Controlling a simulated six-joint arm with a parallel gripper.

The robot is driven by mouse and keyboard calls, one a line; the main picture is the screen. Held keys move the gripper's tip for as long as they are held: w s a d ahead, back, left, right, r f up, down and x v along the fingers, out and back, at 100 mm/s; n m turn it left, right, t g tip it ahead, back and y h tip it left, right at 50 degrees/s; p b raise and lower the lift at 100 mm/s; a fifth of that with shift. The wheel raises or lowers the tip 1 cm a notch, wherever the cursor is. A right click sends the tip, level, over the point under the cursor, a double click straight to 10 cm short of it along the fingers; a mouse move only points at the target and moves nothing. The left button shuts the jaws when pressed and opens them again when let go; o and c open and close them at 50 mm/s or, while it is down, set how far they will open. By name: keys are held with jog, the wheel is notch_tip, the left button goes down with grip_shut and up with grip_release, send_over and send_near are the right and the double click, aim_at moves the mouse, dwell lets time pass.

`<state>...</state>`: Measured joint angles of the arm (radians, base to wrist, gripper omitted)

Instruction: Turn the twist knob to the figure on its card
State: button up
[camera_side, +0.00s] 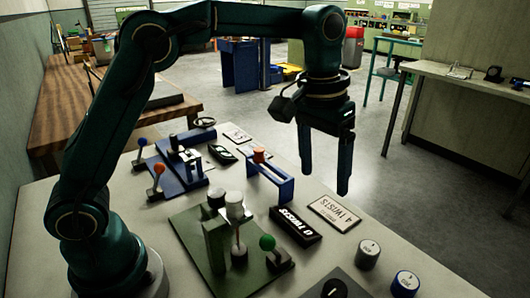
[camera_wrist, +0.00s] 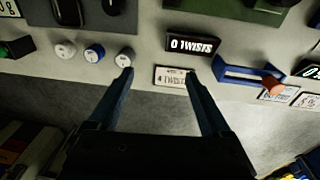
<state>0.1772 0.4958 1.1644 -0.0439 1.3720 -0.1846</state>
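A green board (camera_side: 188,226) on the table carries a black-capped post (camera_side: 216,198), a white-capped post (camera_side: 235,208) and a lever with a green ball (camera_side: 267,242). I cannot tell for sure which part is the twist knob. A black display (camera_side: 296,225) beside the board reads "0 TWISTS"; it also shows in the wrist view (camera_wrist: 193,45). The white card (camera_side: 334,213) reads "4 TWISTS" and lies between the fingertips in the wrist view (camera_wrist: 171,78). My gripper (camera_side: 324,180) is open and empty, raised above the table's far edge, apart from the board.
A blue frame with an orange knob (camera_side: 259,155) stands behind the board. Blue bases with red-ball (camera_side: 158,168) and blue-ball (camera_side: 142,142) levers stand at the back left. Round capped pieces (camera_side: 368,253) sit at the front right. Floor lies beyond the table edge.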

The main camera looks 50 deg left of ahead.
jog(key=s+a+f+n, duration=0.2)
jog(key=a+n, duration=0.3)
jog(key=n, duration=0.2)
jog(key=s+a+f+n, duration=0.2)
jog(key=s+a+n, duration=0.1)
jog(key=a+n, duration=0.25)
jog(key=n+g, duration=0.1)
jog(key=n, duration=0.6)
send_over(216, 192)
jog(key=shift+d+f+y, duration=0.35)
jog(key=shift+f+y, duration=0.05)
jog(key=shift+f, duration=0.35)
jog(key=shift+a+n, duration=0.25)
jog(key=shift+a, duration=0.05)
jog(key=shift+f, duration=2.5)
grip_shut()
